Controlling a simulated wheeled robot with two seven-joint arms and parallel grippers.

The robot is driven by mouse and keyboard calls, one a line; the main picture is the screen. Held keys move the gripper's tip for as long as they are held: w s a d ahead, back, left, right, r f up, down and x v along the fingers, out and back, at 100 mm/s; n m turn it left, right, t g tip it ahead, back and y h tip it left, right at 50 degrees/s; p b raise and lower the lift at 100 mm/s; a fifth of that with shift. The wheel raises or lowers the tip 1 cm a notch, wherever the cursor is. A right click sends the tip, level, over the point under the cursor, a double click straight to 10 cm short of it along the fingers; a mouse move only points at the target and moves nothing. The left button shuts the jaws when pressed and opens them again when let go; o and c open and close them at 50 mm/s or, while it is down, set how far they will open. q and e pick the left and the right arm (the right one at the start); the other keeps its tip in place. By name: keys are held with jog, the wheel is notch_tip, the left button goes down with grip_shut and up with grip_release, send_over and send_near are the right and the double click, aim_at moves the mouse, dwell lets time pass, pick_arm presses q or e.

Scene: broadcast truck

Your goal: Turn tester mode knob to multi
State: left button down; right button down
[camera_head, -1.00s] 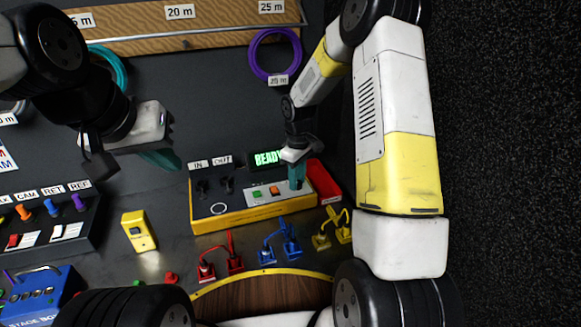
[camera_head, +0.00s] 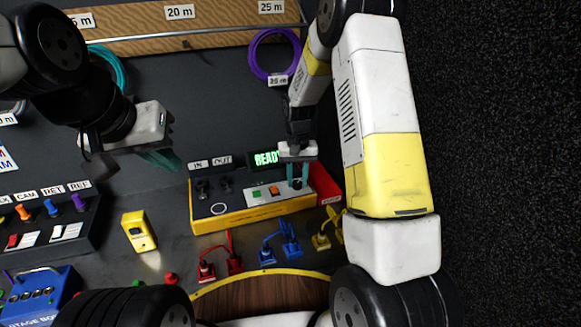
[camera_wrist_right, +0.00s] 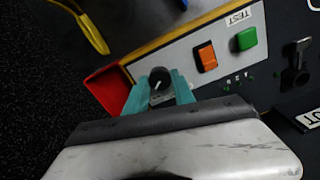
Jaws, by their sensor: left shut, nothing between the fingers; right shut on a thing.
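The yellow-edged tester (camera_head: 240,217) sits on the bench with a green READY display (camera_head: 264,158) behind it. Its dark mode knob (camera_wrist_right: 160,78), with a white pointer line, is on the light panel beside the orange button (camera_wrist_right: 207,57) and green button (camera_wrist_right: 247,39). My right gripper (camera_head: 297,184) is at the panel's right end; in the right wrist view its teal fingers (camera_wrist_right: 160,88) are shut on the knob, one on each side. The small marks around the knob cannot be read. My left gripper (camera_head: 162,160) is shut and empty, above the bench left of the tester.
A red tray (camera_head: 325,185) adjoins the tester's right end. Red (camera_head: 220,263), blue (camera_head: 280,250) and yellow (camera_head: 325,238) cabled plugs stand in front of it. A small yellow device (camera_head: 139,231) lies to the left. A purple cable coil (camera_head: 273,54) hangs behind.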

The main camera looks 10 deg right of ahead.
aim_at(297, 182)
jog(key=shift+w+m, duration=0.1)
jog(key=shift+m, duration=0.6)
jog(key=c, duration=1.1)
grip_release()
jog(key=shift+o, duration=0.2)
jog(key=shift+r, duration=0.15)
notch_tip(297, 182, up, 8)
jog(key=shift+f, duration=0.2)
